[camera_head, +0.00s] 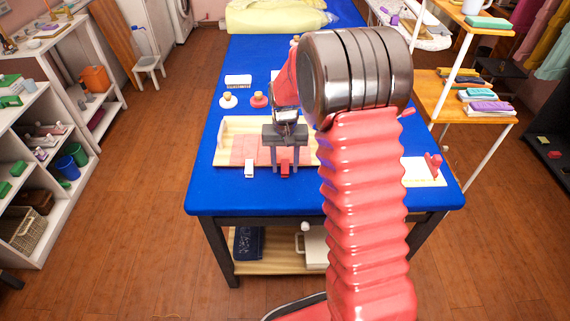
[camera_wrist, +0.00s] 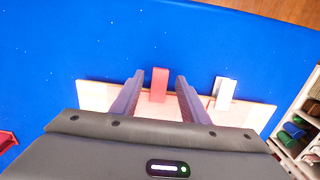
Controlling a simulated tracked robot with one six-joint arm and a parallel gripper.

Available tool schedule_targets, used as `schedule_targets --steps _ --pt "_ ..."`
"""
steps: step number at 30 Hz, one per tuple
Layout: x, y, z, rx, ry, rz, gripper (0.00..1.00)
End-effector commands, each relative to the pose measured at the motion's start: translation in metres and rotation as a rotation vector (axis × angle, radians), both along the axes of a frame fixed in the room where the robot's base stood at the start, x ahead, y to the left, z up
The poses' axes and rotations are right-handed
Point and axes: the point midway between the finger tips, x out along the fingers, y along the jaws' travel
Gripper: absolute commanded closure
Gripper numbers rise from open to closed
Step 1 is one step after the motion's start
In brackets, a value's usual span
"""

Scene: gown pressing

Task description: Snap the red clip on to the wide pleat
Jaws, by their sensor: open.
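The red clip (camera_head: 284,171) is at the front edge of the wooden pressing board (camera_head: 222,146), on the blue table. In the wrist view the red clip (camera_wrist: 159,86) lies between the two fingers of my open gripper (camera_wrist: 160,77), with gaps on both sides. In the head view my gripper (camera_head: 285,158) points down over the board's front edge. A pink cloth (camera_head: 246,150) with pleat lines lies on the board. My gripper and arm hide its right part, and I cannot tell which pleat is wide.
A white clip (camera_head: 249,169) is left of the red one and also shows in the wrist view (camera_wrist: 225,90). A white card (camera_head: 420,178) with a red piece (camera_head: 433,164) lies at the right. Two knobbed discs stand behind the board. The blue table (camera_head: 235,195) is clear in front.

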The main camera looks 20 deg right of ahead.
Motion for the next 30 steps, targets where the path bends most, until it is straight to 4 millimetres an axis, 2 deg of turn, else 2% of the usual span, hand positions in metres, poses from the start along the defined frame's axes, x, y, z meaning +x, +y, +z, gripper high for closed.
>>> schedule_targets --steps 8,24,30 --pt "0.001 0.0 0.016 -0.001 -0.002 0.0 0.59" --pt "0.003 -0.001 0.107 -0.001 -0.003 0.0 0.59" --pt "0.003 -0.001 0.131 0.0 -0.001 0.0 0.59"
